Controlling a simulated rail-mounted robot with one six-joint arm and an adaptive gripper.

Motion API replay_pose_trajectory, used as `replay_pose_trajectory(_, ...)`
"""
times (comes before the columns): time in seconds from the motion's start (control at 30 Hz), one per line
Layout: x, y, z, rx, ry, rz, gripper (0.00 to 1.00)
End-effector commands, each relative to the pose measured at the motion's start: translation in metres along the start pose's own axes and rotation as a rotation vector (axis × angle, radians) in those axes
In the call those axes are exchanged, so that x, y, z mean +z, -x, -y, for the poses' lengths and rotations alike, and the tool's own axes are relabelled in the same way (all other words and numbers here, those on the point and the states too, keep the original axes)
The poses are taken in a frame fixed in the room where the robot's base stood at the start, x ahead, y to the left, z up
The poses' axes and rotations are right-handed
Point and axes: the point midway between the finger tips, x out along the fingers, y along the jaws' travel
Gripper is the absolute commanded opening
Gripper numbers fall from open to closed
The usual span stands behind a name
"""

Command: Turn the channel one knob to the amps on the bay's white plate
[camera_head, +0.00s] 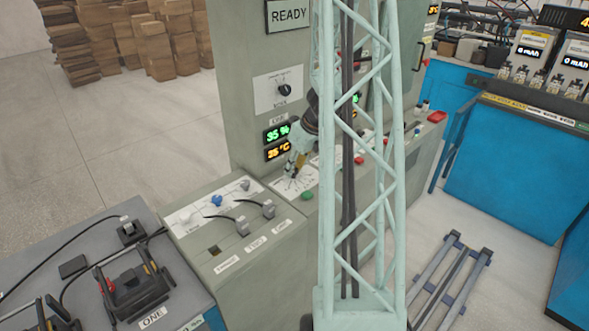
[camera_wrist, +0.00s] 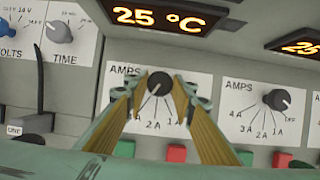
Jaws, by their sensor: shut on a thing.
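In the wrist view, the channel one knob (camera_wrist: 159,83) is a round black knob on a white AMPS plate (camera_wrist: 118,92) marked with amp values around its lower side. My gripper (camera_wrist: 159,90) has its two yellow fingers around the knob, one on each side, shut on it. The knob's pale pointer line seems to slant down and left; the mark it meets is unclear. In the head view, my gripper (camera_head: 296,164) reaches down to the white dial plate (camera_head: 292,184) and hides the knob. The bay's label ONE (camera_head: 152,318) shows at lower left; any amps figure is unreadable.
A second black AMPS knob (camera_wrist: 277,99) is close on the right. A grey TIME knob (camera_wrist: 58,32) and a blue VOLTS knob (camera_wrist: 6,55) are on the left. Red and green buttons (camera_wrist: 176,153) lie just below. A 25 °C display (camera_wrist: 160,17) hangs above.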

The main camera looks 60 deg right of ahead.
Motion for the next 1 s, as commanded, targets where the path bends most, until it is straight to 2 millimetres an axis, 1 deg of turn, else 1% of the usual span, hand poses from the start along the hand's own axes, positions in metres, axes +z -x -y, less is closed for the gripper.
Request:
replay_pose_trajectory(0.2, 0.000, 0.000, 0.000, 0.001, 0.001, 0.000, 0.13)
replay_pose_trajectory(0.23, 0.000, 0.000, 0.000, 0.001, 0.001, 0.000, 0.26)
replay_pose_trajectory(0.33, 0.000, 0.000, 0.000, 0.001, 0.001, 0.000, 0.35)
replay_pose_trajectory(0.37, 0.000, 0.000, 0.000, 0.001, 0.001, 0.000, 0.37)
replay_pose_trajectory(0.77, 0.000, 0.001, 0.000, 0.000, 0.001, 0.000, 0.37)
replay_pose_trajectory(1.0, 0.001, 0.012, 0.001, -0.001, 0.002, 0.002, 0.37)
